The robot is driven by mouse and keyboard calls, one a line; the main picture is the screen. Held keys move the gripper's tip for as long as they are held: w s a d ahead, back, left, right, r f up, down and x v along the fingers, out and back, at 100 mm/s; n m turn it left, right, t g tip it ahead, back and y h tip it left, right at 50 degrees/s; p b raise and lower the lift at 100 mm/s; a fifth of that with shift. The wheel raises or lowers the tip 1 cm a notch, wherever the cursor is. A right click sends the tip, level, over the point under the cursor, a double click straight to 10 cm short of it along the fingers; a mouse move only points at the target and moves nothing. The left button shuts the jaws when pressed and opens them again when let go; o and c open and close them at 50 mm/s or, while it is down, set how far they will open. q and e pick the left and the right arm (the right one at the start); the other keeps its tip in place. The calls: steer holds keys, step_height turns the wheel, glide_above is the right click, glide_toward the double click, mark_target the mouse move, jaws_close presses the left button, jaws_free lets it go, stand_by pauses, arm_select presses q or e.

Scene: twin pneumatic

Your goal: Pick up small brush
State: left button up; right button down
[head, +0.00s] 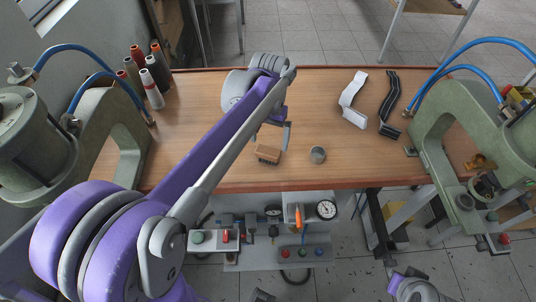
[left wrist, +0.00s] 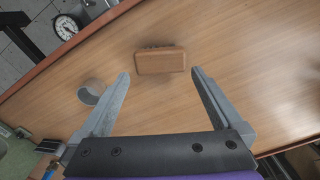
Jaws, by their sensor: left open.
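The small brush (head: 268,154) has a brown wooden back and lies on the wooden table near its front edge. In the left wrist view the brush (left wrist: 160,61) lies just beyond the fingertips, about centred between them. My left gripper (head: 286,137) hangs just behind the brush in the head view, partly hidden by its own arm. In the left wrist view the left gripper (left wrist: 160,73) is open with nothing between its fingers. My right gripper is not seen.
White and black straps (head: 353,100) lie at the back right. Several thread spools (head: 152,90) stand at the back left. Green presses (head: 437,125) flank the table. A gauge panel (head: 270,235) sits below the front edge.

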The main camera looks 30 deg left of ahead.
mark_target(268, 150)
arm_select(q)
steer(key=f, duration=0.5)
steer(key=shift+s+f, duration=0.15)
steer(key=shift+s, duration=0.15)
steer(key=c, duration=1.2)
step_height(268, 150, up, 10)
steer(key=shift+r+p, duration=0.1)
steer(key=shift+p, duration=0.2)
steer(key=o, duration=1)
steer(key=c, duration=0.6)
steer(key=shift+s, duration=0.1)
